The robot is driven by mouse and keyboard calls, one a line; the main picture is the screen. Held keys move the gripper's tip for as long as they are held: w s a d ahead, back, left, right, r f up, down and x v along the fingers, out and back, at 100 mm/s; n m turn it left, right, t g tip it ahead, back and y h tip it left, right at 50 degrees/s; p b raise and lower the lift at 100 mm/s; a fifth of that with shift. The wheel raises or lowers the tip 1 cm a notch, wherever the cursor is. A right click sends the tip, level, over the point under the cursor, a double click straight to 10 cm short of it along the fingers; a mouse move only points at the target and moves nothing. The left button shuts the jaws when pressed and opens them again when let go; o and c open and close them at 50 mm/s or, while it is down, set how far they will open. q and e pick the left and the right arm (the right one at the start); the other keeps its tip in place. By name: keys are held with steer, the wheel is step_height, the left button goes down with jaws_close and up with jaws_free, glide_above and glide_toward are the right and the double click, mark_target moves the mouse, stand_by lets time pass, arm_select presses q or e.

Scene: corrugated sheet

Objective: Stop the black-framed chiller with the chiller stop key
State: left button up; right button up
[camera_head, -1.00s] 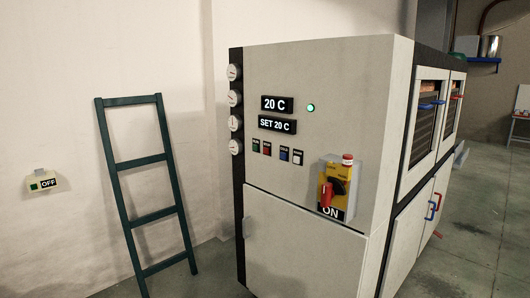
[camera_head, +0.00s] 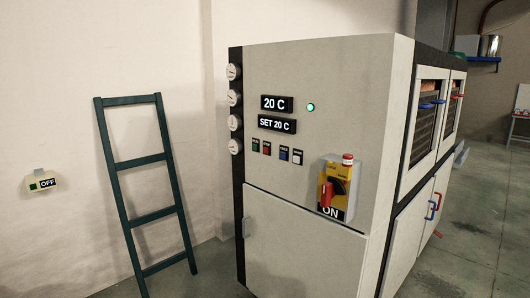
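The chiller (camera_head: 315,80) is a pale grey cabinet with black frame edges, standing in the middle of the head view. Its front panel has a row of small keys below two displays: a green one (camera_head: 255,145), a red one (camera_head: 266,148), a blue one (camera_head: 283,152) and a white one (camera_head: 298,156). Their labels are too small to read surely. The displays read "20 C" (camera_head: 276,103) and "SET 20 C" (camera_head: 277,124). A round green lamp (camera_head: 310,107) is lit. Neither of my grippers is in view.
A yellow switch box (camera_head: 328,170) with a red handle, a dark knob and an "ON" label juts from the panel's lower right. A dark green ladder (camera_head: 152,216) leans on the wall at left. A wall box (camera_head: 41,181) reads "OFF". Floor is free at right.

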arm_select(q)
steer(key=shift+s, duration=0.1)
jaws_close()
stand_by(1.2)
